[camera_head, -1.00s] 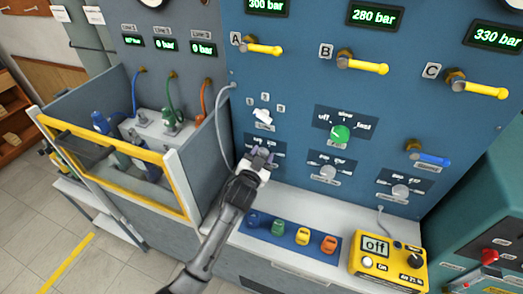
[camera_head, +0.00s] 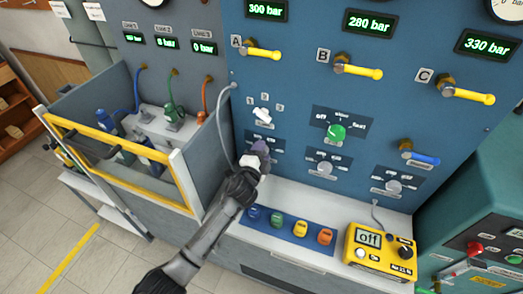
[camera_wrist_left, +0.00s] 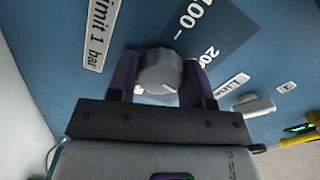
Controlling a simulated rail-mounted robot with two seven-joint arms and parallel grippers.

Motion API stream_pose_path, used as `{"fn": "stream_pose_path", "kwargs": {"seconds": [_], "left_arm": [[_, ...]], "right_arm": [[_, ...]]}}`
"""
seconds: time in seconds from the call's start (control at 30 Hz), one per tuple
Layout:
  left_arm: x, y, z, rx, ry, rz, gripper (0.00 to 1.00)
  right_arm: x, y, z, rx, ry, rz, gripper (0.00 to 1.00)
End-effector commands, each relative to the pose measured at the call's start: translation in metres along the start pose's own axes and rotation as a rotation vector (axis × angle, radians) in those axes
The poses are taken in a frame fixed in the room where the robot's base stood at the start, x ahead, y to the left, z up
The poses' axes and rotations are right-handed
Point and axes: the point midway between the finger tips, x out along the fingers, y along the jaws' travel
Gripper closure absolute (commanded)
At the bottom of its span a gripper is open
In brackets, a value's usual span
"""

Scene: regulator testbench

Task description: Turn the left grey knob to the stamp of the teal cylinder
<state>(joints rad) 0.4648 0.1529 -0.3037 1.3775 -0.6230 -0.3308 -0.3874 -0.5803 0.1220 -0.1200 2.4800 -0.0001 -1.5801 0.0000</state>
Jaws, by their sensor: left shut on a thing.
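The left grey knob (camera_wrist_left: 160,72) sits between the two purple fingers of my left gripper (camera_wrist_left: 158,82) in the left wrist view. The fingers are shut on it, one on each side. Printed scale marks, 100 and 200, show beside the knob, and its label (camera_wrist_left: 100,32) reads "Limit 1 bar". In the head view my left gripper (camera_head: 262,152) covers this knob at the lower left of the blue panel. Cylinders (camera_head: 126,156) stand in the cage at left; which is teal and any stamp are too small to tell. My right gripper is not in view.
Two other grey knobs (camera_head: 325,169) (camera_head: 393,187) and a green knob (camera_head: 337,132) are to the right. Yellow handles (camera_head: 357,71) stick out above. Several coloured pieces (camera_head: 276,221) and a yellow meter (camera_head: 380,252) reading "off" sit on the ledge below.

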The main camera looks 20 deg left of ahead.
Motion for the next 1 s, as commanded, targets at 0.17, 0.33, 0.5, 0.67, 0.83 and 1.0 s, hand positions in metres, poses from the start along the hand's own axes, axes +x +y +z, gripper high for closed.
{"fn": "stream_pose_path", "kwargs": {"seconds": [0.17, 0.33, 0.5, 0.67, 0.83, 1.0], "left_arm": [[0.0001, 0.0001, 0.0008, 0.112, -0.002, 0.002, 0.78], [0.0001, 0.0007, 0.0006, 0.186, -0.002, 0.002, 0.78], [0.0001, 0.0009, 0.0009, 0.228, -0.002, 0.002, 0.78], [0.0001, 0.0011, 0.0011, 0.247, -0.003, 0.002, 0.78], [0.0001, 0.0013, 0.0011, 0.252, -0.003, 0.002, 0.78], [0.0, 0.0013, 0.0012, 0.251, -0.003, 0.002, 0.78]], "right_arm": [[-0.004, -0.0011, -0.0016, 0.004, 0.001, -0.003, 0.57], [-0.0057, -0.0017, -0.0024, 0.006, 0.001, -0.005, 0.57], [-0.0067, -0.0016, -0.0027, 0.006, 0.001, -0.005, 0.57], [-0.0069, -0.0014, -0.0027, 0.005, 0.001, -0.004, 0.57], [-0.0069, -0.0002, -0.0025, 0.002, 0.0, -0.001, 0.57], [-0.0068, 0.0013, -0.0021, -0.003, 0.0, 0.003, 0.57]]}}
